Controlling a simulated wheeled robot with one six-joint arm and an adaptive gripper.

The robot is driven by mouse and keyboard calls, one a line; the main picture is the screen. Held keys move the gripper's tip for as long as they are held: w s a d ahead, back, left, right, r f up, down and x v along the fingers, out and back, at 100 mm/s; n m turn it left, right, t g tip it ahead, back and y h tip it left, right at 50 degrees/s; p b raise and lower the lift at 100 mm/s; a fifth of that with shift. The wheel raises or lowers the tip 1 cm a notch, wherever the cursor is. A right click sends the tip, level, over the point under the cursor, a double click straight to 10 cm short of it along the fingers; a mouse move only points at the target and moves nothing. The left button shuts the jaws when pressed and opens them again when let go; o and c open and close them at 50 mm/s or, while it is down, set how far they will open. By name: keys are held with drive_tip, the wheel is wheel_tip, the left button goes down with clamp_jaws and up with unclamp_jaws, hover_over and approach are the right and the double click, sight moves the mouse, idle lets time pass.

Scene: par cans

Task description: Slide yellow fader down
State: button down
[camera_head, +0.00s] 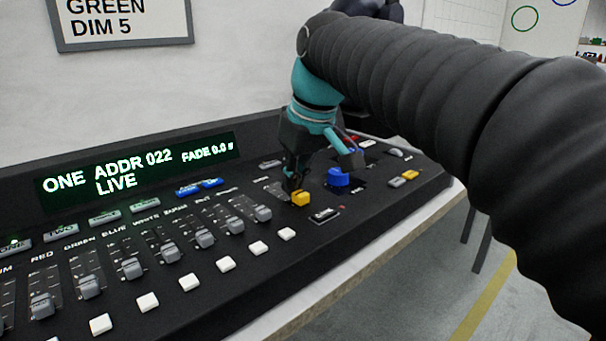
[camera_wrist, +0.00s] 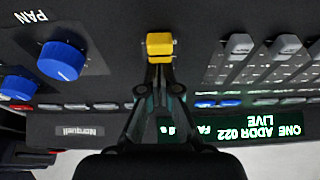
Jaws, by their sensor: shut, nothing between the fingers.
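The yellow fader (camera_head: 300,198) is a small yellow cap on the black lighting console (camera_head: 200,290), at the near end of its slot, right of the row of grey faders. In the wrist view the yellow fader (camera_wrist: 160,45) lies just beyond my fingertips, in line with them. My gripper (camera_head: 292,185) is shut with nothing between its fingers. Its tips point down at the console, right behind the yellow cap. In the wrist view my gripper (camera_wrist: 158,72) seems to touch or nearly touch the cap; I cannot tell which. The fader's slot is partly hidden by the fingers.
A blue knob (camera_head: 338,178) stands close to the right of my gripper. Several grey faders (camera_head: 204,238) and white buttons (camera_head: 226,264) line the console to the left. The display (camera_head: 140,172) reads ADDR 022, FADE 0.0 s. A framed sign (camera_head: 122,22) hangs behind.

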sight(273, 188)
drive_tip(key=shift+s+d, duration=0.15)
drive_tip(key=shift+s, duration=0.05)
drive_tip(key=w+a+p, duration=0.2)
drive_tip(key=w+a, duration=0.1)
drive_tip(key=shift+a+r+p, duration=0.15)
drive_tip(key=shift+r+p, duration=0.05)
drive_tip(key=shift+p, duration=0.15)
drive_tip(key=v, duration=0.9)
drive_tip(key=shift+d+r+p, duration=0.25)
drive_tip(key=shift+r+p, duration=0.1)
idle(0.7)
